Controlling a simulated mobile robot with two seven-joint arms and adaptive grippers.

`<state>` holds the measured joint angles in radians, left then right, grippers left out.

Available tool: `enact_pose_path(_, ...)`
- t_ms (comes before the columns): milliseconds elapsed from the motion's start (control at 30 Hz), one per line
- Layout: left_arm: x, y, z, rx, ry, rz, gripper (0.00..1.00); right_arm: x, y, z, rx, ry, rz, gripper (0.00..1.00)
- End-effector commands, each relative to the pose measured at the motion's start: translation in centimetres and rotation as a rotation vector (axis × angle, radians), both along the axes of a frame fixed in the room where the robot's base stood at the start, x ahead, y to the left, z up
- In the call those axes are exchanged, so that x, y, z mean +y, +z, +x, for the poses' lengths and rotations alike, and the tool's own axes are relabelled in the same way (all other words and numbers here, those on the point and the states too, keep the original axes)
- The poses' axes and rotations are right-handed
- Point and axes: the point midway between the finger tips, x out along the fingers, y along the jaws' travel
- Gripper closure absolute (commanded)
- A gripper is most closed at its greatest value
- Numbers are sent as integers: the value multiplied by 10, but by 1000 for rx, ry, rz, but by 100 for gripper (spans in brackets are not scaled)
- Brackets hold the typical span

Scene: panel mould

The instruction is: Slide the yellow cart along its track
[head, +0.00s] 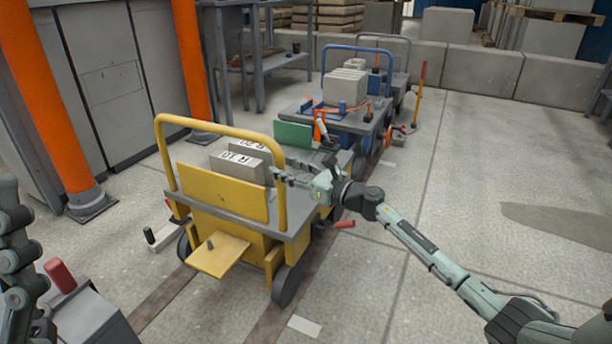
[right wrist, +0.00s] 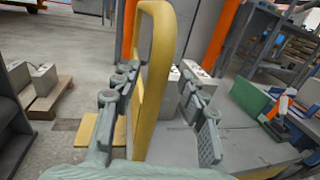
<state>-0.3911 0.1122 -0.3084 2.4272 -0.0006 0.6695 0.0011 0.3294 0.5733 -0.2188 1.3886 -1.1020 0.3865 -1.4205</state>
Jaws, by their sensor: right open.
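The yellow cart (head: 233,247) stands on a dark floor track (head: 160,298). It has a tall yellow hoop handle (head: 158,150), also large in the right wrist view (right wrist: 155,75). My right gripper (head: 278,176) is at the right post of this handle. In the right wrist view, my right gripper's fingers (right wrist: 160,108) are apart, with the yellow post between them; I cannot tell whether either finger touches it. Two grey blocks (head: 245,160) marked R 10 and R 20 stand on the cart's deck. Part of my left arm shows at the left edge; its gripper does not show.
A blue-handled cart (head: 340,122) with pale blocks stands behind, further along the track. Orange posts (head: 52,110) and grey cabinets (head: 110,75) border the left. The floor (head: 480,150) at right is mostly clear.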

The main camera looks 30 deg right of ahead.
Motion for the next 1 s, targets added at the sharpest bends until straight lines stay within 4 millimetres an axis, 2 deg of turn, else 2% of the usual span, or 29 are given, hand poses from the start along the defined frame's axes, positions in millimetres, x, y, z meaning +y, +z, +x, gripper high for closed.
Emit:
enact_pose_path(200,0,0,0,0,0,0,30,-22,-2,-44,4,0,-2,57)
enact_pose_path(433,0,0,0,0,0,0,30,-40,-1,-79,3,-2,1,57)
enact_pose_path(600,0,0,0,0,0,0,30,-45,0,-89,1,-1,0,57)
enact_pose_path(1000,0,0,0,0,0,0,30,-46,0,-90,0,-2,0,57)
